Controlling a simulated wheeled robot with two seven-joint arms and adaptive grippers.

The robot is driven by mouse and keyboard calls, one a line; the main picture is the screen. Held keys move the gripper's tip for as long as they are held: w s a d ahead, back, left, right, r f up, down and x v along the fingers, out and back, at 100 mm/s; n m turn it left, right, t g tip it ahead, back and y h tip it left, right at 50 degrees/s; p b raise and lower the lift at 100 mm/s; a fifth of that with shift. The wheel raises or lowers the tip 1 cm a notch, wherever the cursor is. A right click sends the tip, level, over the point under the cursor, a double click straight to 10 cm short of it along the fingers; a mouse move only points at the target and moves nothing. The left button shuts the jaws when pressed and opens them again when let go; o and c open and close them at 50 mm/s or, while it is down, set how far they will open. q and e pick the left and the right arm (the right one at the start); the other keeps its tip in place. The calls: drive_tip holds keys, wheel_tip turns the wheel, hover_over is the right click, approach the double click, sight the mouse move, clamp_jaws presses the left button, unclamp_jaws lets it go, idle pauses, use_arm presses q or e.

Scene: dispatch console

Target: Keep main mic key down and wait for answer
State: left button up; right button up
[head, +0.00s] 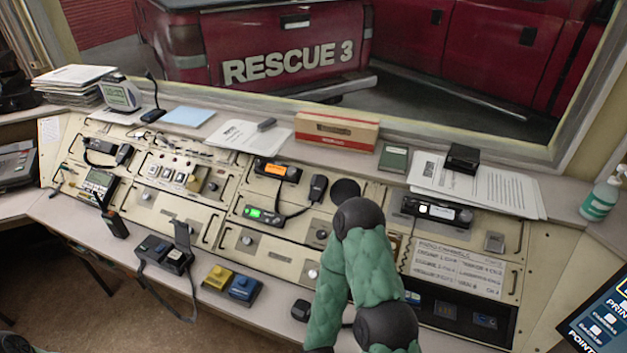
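A gooseneck desk microphone (152,115) with a dark base stands at the back left of the console, beside a small grey display unit. A handheld microphone (318,188) rests by the orange-lit radio (278,171) at mid console, and another (124,153) lies at the left. I cannot tell which of these is the main mic, and no key can be made out. My green-sleeved arm rises from the bottom centre, bends at a dark joint and runs down again. No fingertips of either gripper show. The lower arm hides part of the console front.
A yellow box (218,277) and a blue box (244,288) sit on the front ledge, next to a black unit with a strap (165,254). A red and tan carton (336,130) and papers lie along the back shelf. A green bottle (601,198) stands at right.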

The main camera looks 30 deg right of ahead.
clamp_jaws()
idle(1.2)
